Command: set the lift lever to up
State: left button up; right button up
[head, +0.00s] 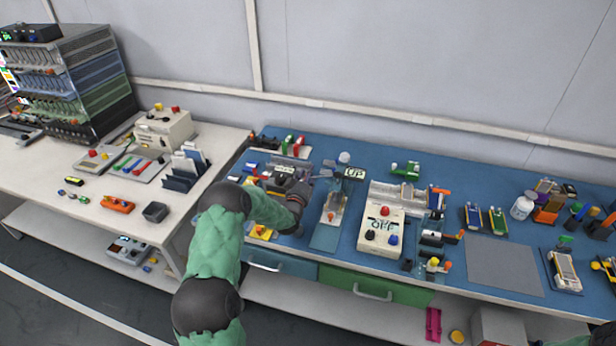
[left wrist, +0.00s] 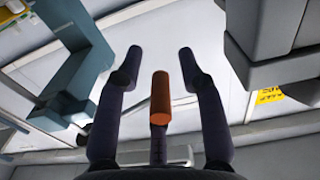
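My left gripper (head: 287,186) is over the left part of the blue bench. In the left wrist view its two dark fingers (left wrist: 160,54) are spread apart. An orange cylindrical grip (left wrist: 160,98) on a dark stem shows between them, with visible gaps on both sides. It looks like a lever handle, but I cannot tell for certain that it is the lift lever. In the head view my gripper and arm hide that spot. A dark sign reading UP (head: 355,173) stands just right of my gripper.
A pale control box marked OFF (head: 381,229) stands right of the UP sign. A pale fixture (head: 333,207) on a blue plate lies between them and my gripper. A grey mat (head: 490,265) lies bare further right. A white table (head: 75,225) stands at left.

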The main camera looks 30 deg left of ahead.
pick_arm(q)
grip_shut()
jog(key=shift+s+a+r+m+b, duration=0.15)
jog(key=shift+r+m+b, duration=0.3)
jog(key=shift+m+b, duration=0.35)
jog(key=shift+a+r+m+b, duration=0.1)
jog(key=shift+r+m+b, duration=0.65)
jog(key=shift+m, duration=0.45)
jog(key=r+m+b, duration=0.1)
jog(key=r+m, duration=0.1)
jog(key=shift+m, duration=0.3)
jog(key=shift+d+r+m+b, duration=0.25)
jog(key=shift+r+m+b, duration=0.3)
jog(key=shift+m, duration=0.15)
grip_release()
